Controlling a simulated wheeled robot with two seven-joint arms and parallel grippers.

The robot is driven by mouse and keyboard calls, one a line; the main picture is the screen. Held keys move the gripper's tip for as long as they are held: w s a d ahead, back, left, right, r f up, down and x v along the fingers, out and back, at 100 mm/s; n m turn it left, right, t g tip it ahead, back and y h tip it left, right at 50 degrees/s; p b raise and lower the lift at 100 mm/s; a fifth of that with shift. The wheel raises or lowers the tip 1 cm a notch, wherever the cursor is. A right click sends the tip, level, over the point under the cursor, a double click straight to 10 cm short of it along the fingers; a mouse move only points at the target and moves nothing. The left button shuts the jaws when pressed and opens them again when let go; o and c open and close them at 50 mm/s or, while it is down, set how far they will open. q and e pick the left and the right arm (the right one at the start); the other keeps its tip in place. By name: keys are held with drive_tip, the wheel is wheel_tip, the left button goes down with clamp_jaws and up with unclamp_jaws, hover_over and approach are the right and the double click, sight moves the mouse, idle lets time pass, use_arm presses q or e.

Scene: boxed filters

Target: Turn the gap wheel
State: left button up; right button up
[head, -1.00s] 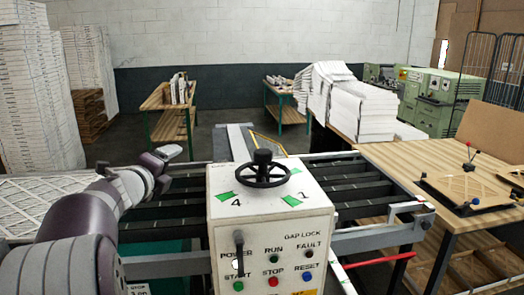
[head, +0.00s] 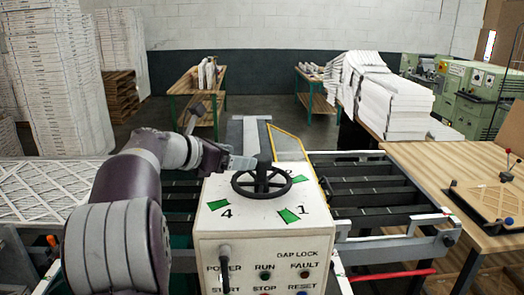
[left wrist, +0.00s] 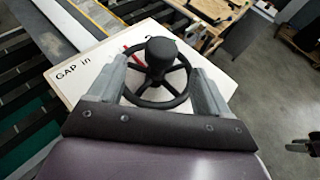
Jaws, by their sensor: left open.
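The gap wheel (head: 261,181) is a black spoked handwheel with a raised central knob, lying flat on top of a white control box (head: 225,190). My left gripper (head: 250,163) reaches in from the left at the wheel's far left rim. In the left wrist view the wheel (left wrist: 176,92) shows between my two grey fingers (left wrist: 160,85), which stand apart on either side of its near rim and hub. I cannot tell whether they touch it. The box top carries green marks, the numbers 4 and 1, and the words GAP in.
A dark roller conveyor (head: 375,190) runs behind the box on both sides. A wooden table (head: 440,170) stands at the right with a board and red-knobbed lever on it. Pleated filters (head: 45,190) lie at the left. Buttons and a black lever are on the box front.

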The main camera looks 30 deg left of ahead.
sight(261, 157)
use_arm(q)
drive_tip(key=shift+w+d+f+p, duration=0.1)
drive_tip(key=shift+w+d+p, duration=0.35)
drive_tip(key=shift+w, duration=0.4)
drive_tip(key=p+x, duration=0.1)
drive_tip(key=x, duration=0.6)
drive_tip(key=shift+w+d, duration=0.15)
drive_tip(key=shift+d, duration=0.05)
drive_tip(key=shift+w+f+p, duration=0.25)
drive_tip(key=shift+p, duration=0.05)
drive_tip(key=shift+v, duration=0.8)
drive_tip(key=shift+w+f, duration=0.15)
drive_tip(key=c, duration=1.5)
use_arm(e)
drive_tip(key=r, duration=0.3)
drive_tip(key=shift+w+d, duration=0.2)
drive_tip(key=shift+w, duration=0.05)
